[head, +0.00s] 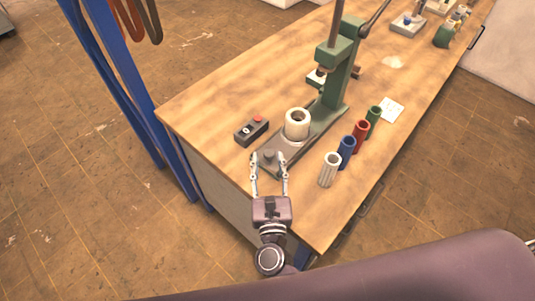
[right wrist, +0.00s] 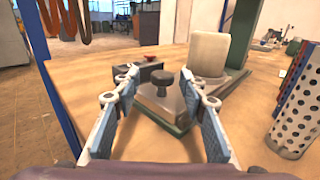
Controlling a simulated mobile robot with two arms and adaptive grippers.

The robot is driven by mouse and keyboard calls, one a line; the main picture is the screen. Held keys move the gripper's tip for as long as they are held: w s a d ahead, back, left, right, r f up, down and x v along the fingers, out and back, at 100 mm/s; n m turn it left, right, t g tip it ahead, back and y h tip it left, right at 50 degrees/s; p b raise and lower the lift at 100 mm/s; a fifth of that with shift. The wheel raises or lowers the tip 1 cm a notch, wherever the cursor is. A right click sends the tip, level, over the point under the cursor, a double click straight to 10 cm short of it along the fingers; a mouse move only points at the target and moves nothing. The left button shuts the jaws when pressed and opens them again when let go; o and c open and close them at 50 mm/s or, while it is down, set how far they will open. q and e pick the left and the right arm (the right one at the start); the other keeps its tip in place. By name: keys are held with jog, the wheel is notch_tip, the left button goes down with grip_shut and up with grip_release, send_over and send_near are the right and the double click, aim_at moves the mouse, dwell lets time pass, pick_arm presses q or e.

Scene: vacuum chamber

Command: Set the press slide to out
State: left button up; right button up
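The green arbor press (head: 340,75) stands on the wooden bench. Its low base runs toward me and carries a grey slide plate (right wrist: 152,102) with a dark knob (right wrist: 163,82) at the near end. A white ring-shaped cylinder (head: 297,124) stands behind the knob; it also shows in the right wrist view (right wrist: 208,54). My right gripper (head: 269,159) is open at the near end of the slide, one finger on each side of the knob's line. In the right wrist view the knob shows between the open fingers (right wrist: 168,86), with gaps on both sides. My left gripper is not in view.
A dark control box (head: 251,131) with a red button stands left of the slide. White, blue, red and green perforated tubes (head: 347,152) stand in a row to the right. A white card (head: 391,109) lies beyond them. The bench's left part is clear; a blue post (head: 120,90) stands beside it.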

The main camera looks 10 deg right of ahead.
jog(key=s, duration=0.6)
jog(key=s+a, duration=0.1)
jog(key=s, duration=0.2)
jog(key=shift+s+a, duration=0.1)
jog(key=shift+s, duration=0.2)
